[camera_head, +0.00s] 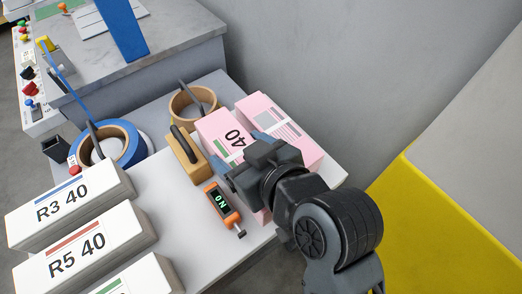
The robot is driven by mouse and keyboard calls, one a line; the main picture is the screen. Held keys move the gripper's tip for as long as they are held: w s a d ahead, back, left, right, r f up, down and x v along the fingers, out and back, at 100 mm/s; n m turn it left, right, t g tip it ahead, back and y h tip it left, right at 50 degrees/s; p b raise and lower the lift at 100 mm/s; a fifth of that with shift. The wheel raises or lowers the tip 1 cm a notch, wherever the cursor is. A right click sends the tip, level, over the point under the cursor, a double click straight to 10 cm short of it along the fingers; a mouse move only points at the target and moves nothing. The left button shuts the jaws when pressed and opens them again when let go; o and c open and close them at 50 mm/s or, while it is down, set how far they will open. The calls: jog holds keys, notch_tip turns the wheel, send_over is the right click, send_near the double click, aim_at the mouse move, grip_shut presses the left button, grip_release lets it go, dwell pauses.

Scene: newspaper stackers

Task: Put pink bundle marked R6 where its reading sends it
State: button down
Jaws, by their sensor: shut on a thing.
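Two pink bundles lie side by side on the pale table. The left pink bundle (222,127) has a green stripe and a "40" on its label; the rest of its marking is hidden under my gripper, so I cannot read R6. The right pink bundle (277,117) shows grey printed lines. My gripper (243,157) is shut on the left pink bundle, from above. An orange handheld meter (222,203) with a lit green display lies just left of the gripper; its characters look like "NO" or "ON", and I cannot tell which.
White bundles marked R3 40 (68,206) and R5 40 (84,254) lie at the left, with another below. Blue tape (130,145), a tan roll (179,105) and a wooden block (187,160) stand nearby.

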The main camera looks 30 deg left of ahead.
jog(key=shift+a+f, duration=0.2)
jog(key=shift+a, duration=0.05)
jog(key=shift+f, duration=1.8)
jog(key=shift+f, duration=0.15)
grip_release()
jog(key=shift+f, duration=0.1)
jog(key=shift+d+r, duration=0.15)
jog(key=shift+r, duration=0.05)
jog(key=v, duration=1.2)
jog(key=shift+b, duration=0.3)
